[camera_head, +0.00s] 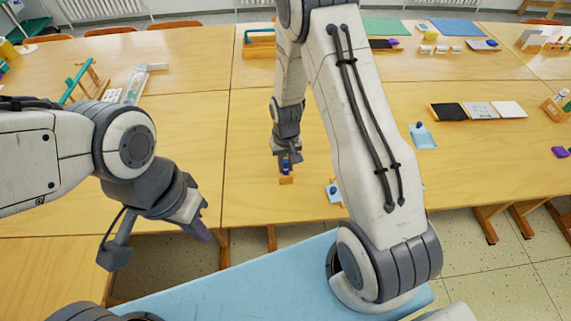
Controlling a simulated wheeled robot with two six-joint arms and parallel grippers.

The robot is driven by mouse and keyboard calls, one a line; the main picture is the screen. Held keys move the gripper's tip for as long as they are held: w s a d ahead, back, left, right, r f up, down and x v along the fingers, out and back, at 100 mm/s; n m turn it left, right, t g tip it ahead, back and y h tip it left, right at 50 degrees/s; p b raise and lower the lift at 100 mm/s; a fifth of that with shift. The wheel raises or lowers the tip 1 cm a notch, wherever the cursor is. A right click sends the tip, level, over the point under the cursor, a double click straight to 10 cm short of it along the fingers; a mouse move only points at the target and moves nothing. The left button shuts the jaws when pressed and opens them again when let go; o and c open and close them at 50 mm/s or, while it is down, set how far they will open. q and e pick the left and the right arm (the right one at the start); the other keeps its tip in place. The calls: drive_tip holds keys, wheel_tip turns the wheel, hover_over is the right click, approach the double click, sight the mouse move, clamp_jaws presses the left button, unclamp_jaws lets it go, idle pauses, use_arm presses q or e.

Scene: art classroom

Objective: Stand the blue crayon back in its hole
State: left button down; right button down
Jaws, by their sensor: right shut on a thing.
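The blue crayon (286,168) is upright in the middle of the table, between the fingers of my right gripper (285,161), which is shut on it. A small orange-brown wooden block (286,181) is directly under the crayon. The hole itself is too small to see, and I cannot tell whether the crayon's lower end is in it or just above it. My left gripper (158,243) is at the lower left, off the table's front edge, with its fingers apart and empty.
A light blue item with a dark blue piece (333,191) lies right of the block, partly behind my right arm. Another light blue item (423,138) lies further right. Black, grey and white squares (480,110) lie beyond it. The table left of the block is clear.

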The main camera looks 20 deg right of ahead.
drive_tip(key=c, duration=0.7)
unclamp_jaws()
drive_tip(key=shift+o, duration=1.1)
drive_tip(key=shift+r+p, duration=2.55)
drive_tip(key=shift+r, duration=0.5)
